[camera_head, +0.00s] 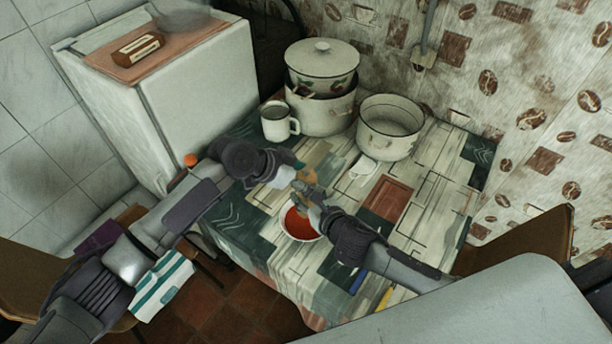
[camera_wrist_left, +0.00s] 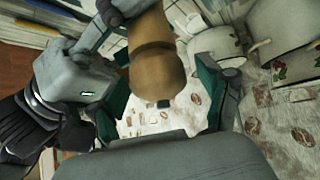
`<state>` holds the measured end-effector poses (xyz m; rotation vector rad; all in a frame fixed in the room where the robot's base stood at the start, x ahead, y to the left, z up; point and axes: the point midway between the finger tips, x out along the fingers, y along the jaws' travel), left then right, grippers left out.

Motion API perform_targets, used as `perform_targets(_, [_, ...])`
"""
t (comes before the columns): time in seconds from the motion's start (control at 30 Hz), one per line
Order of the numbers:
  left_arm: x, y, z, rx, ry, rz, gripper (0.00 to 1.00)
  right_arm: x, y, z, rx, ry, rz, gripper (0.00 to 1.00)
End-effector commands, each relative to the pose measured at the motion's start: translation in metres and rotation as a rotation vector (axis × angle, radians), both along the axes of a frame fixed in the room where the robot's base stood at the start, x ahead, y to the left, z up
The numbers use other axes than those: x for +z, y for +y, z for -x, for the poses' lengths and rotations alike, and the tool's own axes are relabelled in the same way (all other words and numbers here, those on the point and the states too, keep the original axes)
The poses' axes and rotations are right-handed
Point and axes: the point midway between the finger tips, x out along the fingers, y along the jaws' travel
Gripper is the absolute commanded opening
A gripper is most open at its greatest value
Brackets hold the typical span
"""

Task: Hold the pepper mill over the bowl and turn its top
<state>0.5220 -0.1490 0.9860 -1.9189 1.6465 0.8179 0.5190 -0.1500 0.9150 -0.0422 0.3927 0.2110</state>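The brown wooden pepper mill (camera_head: 308,175) is between my two grippers, above the table and near the bowl. My right gripper (camera_head: 308,193) appears shut on the mill's body; it also shows at the left of the left wrist view (camera_wrist_left: 100,65). My left gripper (camera_head: 290,172) is open. In the left wrist view its green-padded fingers (camera_wrist_left: 165,105) stand on either side of the mill's rounded end (camera_wrist_left: 155,75), with a gap at the right. The white bowl (camera_head: 285,232) of red food is on the table just below my right gripper, partly hidden by it.
A white mug (camera_head: 277,121), stacked pots (camera_head: 326,113) and an open pot (camera_head: 390,128) stand at the back of the table (camera_head: 440,180). A white fridge (camera_head: 175,95) and chairs flank the table.

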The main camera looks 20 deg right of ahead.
Motion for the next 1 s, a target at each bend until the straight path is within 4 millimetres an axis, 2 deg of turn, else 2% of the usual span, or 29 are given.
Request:
perform_targets(0.03, [0.0001, 0.0001, 0.0, 0.0, 0.0, 0.0, 0.68, 0.0008, 0.0002, -0.0003, 0.0, -0.002, 0.0, 0.03])
perform_targets(0.33, [0.0002, 0.0004, -0.0001, 0.001, 0.001, 0.0, 0.18, 0.0008, 0.0003, -0.0003, 0.001, -0.002, -0.001, 0.03])
perform_targets(0.67, [-0.0005, 0.0009, -0.0012, -0.045, 0.001, -0.005, 0.17, 0.0009, 0.0004, -0.0002, 0.001, -0.002, -0.001, 0.03])
perform_targets(1.0, [0.0001, 0.0001, -0.0022, -0.277, 0.002, -0.002, 0.17, 0.001, 0.0006, -0.0001, 0.002, -0.002, 0.001, 0.03])
